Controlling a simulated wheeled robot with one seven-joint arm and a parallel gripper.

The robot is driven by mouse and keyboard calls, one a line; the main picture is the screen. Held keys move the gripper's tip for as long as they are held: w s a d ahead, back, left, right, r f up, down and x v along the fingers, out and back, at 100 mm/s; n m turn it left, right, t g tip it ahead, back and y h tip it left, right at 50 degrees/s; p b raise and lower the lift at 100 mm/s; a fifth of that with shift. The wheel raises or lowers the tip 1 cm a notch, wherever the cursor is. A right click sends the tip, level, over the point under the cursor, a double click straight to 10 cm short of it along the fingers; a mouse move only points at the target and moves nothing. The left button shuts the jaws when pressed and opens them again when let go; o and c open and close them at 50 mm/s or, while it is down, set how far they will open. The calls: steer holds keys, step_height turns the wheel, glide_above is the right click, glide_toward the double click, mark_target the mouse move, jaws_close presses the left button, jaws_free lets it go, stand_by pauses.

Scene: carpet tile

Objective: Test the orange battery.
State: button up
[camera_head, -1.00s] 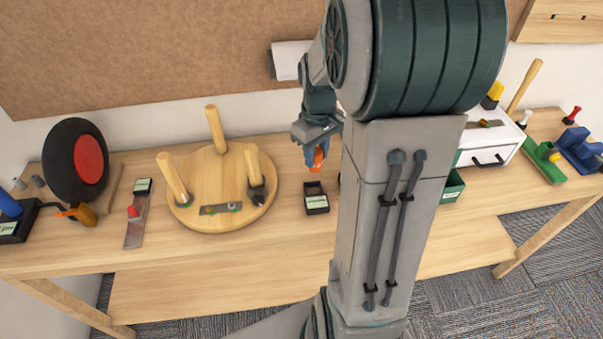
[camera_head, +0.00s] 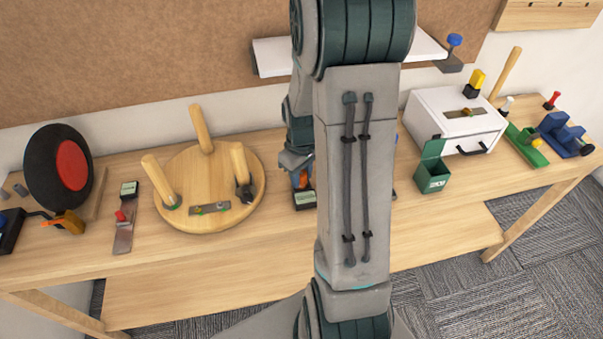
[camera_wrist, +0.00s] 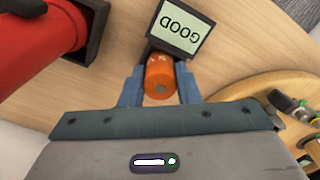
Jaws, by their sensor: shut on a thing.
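The orange battery (camera_wrist: 159,80) stands between the two blue fingers of my gripper (camera_wrist: 160,72) in the wrist view, and the gripper is shut on it. The battery is at the black tester (camera_wrist: 181,27), whose pale green screen reads GOOD, upside down in this view. The battery's lower end is hidden, so I cannot tell how deep it sits in the tester. In the head view, the battery (camera_head: 302,179) shows as a small orange patch just above the tester (camera_head: 305,200), partly hidden by my arm.
A round wooden stool-like piece (camera_head: 205,190) with upright legs stands to the left. A green open-lidded box (camera_head: 433,178) and a white drawer unit (camera_head: 455,118) stand to the right. A red cylinder (camera_wrist: 35,42) in a black holder is near the gripper in the wrist view.

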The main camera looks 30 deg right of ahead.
mark_target(301, 174)
steer(key=shift+f, duration=0.15)
steer(key=o, duration=1)
steer(key=shift+o, duration=0.2)
step_height(301, 174, up, 12)
steer(key=s+a+r+m+t, duration=0.1)
steer(key=s+a+r, duration=0.1)
steer(key=s+a, duration=0.4)
steer(key=s+a+r+m+t, duration=0.2)
steer(key=s+a+r, duration=0.1)
steer(key=s+a, duration=0.3)
steer(key=shift+s+r, duration=0.3)
steer(key=shift+s, duration=0.05)
